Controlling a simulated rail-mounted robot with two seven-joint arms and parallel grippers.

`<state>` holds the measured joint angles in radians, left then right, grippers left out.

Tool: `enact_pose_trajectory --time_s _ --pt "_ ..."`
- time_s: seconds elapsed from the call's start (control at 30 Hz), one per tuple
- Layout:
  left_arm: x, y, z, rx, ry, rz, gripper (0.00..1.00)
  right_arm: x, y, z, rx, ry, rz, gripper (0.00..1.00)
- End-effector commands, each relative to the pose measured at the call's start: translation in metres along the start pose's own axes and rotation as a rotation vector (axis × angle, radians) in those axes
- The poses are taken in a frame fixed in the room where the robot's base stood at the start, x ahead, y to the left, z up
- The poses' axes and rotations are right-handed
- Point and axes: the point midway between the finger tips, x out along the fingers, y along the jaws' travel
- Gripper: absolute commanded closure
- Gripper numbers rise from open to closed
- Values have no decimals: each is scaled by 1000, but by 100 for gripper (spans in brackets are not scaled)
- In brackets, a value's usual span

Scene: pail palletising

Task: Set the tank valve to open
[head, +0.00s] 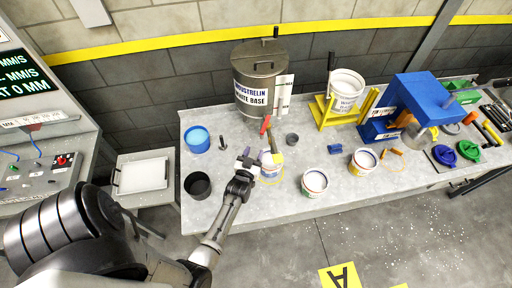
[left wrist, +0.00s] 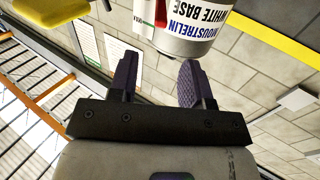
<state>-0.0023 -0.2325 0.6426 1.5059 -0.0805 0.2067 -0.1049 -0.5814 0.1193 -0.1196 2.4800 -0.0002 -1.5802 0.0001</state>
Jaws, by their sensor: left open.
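The steel tank (head: 255,88), labelled "INDUSTRELIN WHITE BASE", stands at the back of the bench. Its valve has a red lever (head: 265,125) low on the tank's front. In the left wrist view the tank (left wrist: 180,40) appears upside down beyond my fingers; the valve lever cannot be made out clearly there. My left gripper (head: 246,162) is in front of and below the lever, apart from it, near a white pail (head: 265,158). In the left wrist view my left gripper (left wrist: 157,78) has its two dark fingers spread with nothing between them. My right gripper is not in view.
A dark empty pot (head: 198,185) and a blue tub (head: 197,139) stand at left. Open pails (head: 315,182) (head: 363,161) stand along the front. A yellow stand (head: 325,112) holds a white pail (head: 346,88). A blue machine (head: 420,100) is at right.

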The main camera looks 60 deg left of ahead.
Motion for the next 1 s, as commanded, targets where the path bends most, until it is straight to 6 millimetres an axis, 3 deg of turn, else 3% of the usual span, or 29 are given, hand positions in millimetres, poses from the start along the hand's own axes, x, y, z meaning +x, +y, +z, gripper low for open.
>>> enact_pose_trajectory --time_s 0.5,0.63,0.73,0.83,1.0 --pt "-7 -1 0 0 0 4 55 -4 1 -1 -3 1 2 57" --pt "-7 -1 6 0 -1 4 67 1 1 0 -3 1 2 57" --pt "-7 -2 21 3 0 4 76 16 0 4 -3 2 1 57" --pt "7 -22 36 46 30 4 86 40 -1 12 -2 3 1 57" --pt "57 -66 37 207 152 58 100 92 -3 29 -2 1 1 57"
